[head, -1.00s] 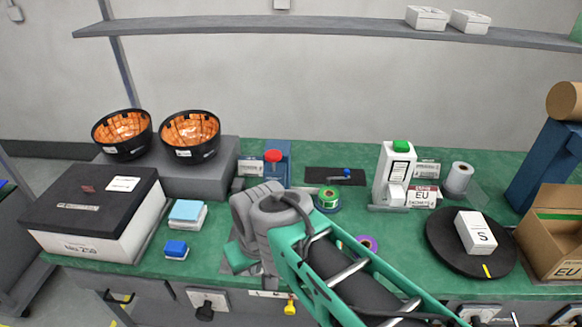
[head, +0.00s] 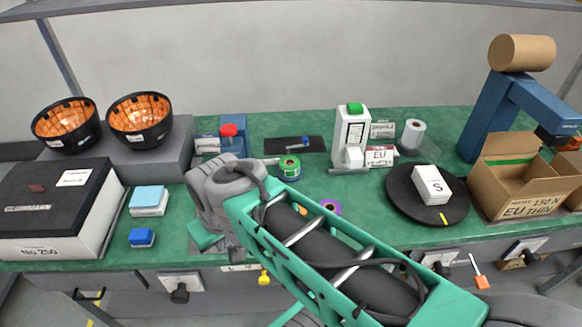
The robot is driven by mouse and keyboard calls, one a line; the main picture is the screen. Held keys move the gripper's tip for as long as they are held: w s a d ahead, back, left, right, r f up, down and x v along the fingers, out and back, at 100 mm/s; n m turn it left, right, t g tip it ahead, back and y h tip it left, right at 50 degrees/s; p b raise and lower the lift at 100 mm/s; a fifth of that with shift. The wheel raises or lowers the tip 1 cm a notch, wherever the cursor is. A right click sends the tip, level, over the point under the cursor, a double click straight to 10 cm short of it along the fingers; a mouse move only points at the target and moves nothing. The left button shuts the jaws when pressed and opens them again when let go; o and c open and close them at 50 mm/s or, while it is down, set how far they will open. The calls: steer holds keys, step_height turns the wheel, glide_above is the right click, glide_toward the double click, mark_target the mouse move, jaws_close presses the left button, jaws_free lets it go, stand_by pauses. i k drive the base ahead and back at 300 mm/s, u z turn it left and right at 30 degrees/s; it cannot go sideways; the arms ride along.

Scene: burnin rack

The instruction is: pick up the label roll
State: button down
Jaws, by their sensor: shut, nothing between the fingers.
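A whitish roll (head: 413,136), which looks like the label roll, stands upright at the back right of the green bench, beside small labelled cards. It is clear of my arm (head: 300,235), which reaches in from the lower right. The arm's grey joint (head: 215,190) is over the left-middle of the bench. My gripper's fingers do not show; the arm hides what is beneath the joint. A green tape roll (head: 289,167) and a purple roll (head: 331,207), partly covered by the arm, lie nearer the middle.
A black turntable (head: 400,200) bears a white box (head: 431,184). An open carton (head: 520,202) and a blue stand (head: 490,115) are at right. Bowls (head: 140,122) and a black-lidded box (head: 48,235) are at left.

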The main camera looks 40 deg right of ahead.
mark_target(286, 171)
steer(key=k, duration=0.5)
steer(key=u, duration=1.7)
steer(key=i, duration=1.05)
steer(key=z, duration=2.25)
steer(key=i, duration=0.5)
steer(key=z, duration=0.05)
